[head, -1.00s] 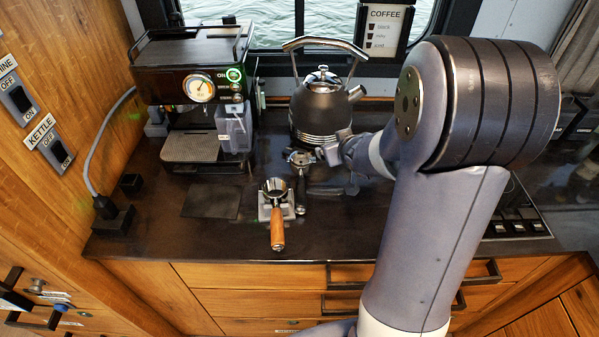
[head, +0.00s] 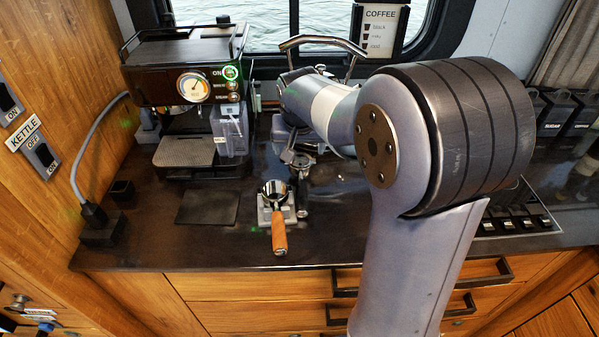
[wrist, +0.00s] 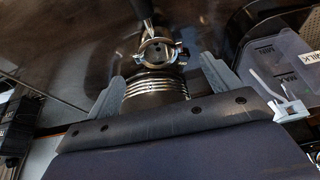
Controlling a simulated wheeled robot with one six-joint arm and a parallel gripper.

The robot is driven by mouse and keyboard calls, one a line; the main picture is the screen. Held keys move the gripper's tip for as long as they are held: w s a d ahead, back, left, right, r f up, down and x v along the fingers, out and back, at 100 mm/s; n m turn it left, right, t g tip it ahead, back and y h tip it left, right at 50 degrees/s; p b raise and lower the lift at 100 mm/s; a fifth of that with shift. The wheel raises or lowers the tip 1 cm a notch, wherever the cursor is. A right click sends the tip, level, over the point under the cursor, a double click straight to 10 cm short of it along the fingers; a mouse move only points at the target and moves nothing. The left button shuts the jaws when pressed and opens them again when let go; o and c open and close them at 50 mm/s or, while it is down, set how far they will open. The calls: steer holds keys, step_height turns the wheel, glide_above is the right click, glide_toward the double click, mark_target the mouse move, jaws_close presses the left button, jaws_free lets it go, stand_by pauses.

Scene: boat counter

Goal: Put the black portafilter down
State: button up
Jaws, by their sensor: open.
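The black portafilter (head: 300,162) is at the middle of the dark counter, in front of the kettle. Its metal ring faces up and its dark handle points toward the counter's front edge. In the wrist view its ring (wrist: 158,50) shows beyond and between my fingertips, with the handle running to the top edge. My gripper (wrist: 162,70) is open, and its two fingers stand apart with nothing clearly held between them.
A wood-handled portafilter (head: 278,220) sits on a grey stand in front. The coffee machine (head: 188,75) stands at the back left. The kettle (wrist: 155,88) is close by, mostly covered by my arm in the head view. A dark mat (head: 208,207) lies on the left.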

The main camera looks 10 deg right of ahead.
mark_target(300, 164)
steer(key=x, duration=0.4)
steer(key=shift+d+f, duration=0.1)
steer(key=shift+f, duration=0.05)
steer(key=shift+p+x, duration=0.7)
steer(key=shift+x, duration=1.95)
steer(key=shift+s+d, duration=0.1)
steer(key=shift+s, duration=0.05)
steer(key=c, duration=1)
